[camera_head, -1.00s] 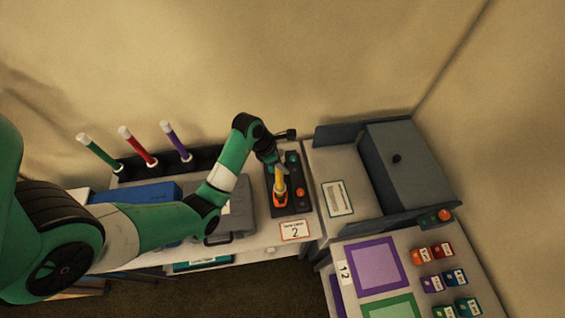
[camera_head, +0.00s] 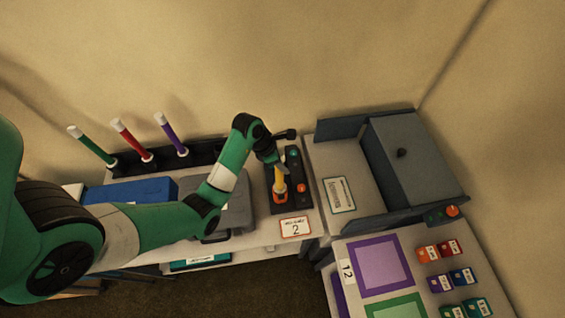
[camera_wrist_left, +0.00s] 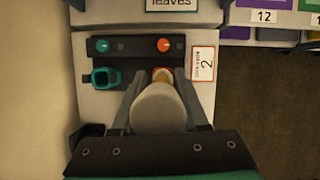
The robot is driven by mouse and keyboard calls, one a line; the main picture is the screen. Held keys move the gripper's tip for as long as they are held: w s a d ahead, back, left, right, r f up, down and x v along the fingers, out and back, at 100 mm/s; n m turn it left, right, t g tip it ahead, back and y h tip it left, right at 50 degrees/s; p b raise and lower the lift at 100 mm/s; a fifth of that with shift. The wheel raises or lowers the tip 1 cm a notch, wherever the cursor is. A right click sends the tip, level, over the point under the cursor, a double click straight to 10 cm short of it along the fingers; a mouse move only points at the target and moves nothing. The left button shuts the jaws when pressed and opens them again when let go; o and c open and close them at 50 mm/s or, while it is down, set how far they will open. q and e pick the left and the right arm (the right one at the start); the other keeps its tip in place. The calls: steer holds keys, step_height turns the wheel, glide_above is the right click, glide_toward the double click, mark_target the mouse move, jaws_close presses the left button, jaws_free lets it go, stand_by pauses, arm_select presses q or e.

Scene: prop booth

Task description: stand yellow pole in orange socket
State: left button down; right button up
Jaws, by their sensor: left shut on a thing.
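The yellow pole (camera_head: 280,181) is upright or nearly so over the orange socket (camera_head: 279,199) on the dark panel (camera_head: 277,209). My left gripper (camera_head: 275,163) is shut on the pole from above. In the left wrist view, the pole's wide white end (camera_wrist_left: 158,108) sits between the two fingers (camera_wrist_left: 157,98). It covers most of the orange socket (camera_wrist_left: 162,74). The pole's lower end meets the socket in the picture, but how deep it sits cannot be told. My right gripper is not in view.
A teal socket (camera_wrist_left: 106,77), a teal knob (camera_wrist_left: 103,45) and an orange knob (camera_wrist_left: 163,44) share the panel. Green, red and purple poles (camera_head: 171,134) stand in a rack at the back left. A grey case (camera_head: 235,214) lies left of the panel.

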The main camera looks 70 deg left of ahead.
arm_select(q)
steer(key=shift+f, duration=0.1)
steer(key=shift+c, duration=1.7)
jaws_free()
steer(key=p+v, duration=0.1)
steer(key=v, duration=0.4)
steer(key=shift+r, duration=0.35)
steer(key=p+v, duration=0.5)
steer(key=v, duration=0.1)
steer(key=shift+s+f, duration=0.1)
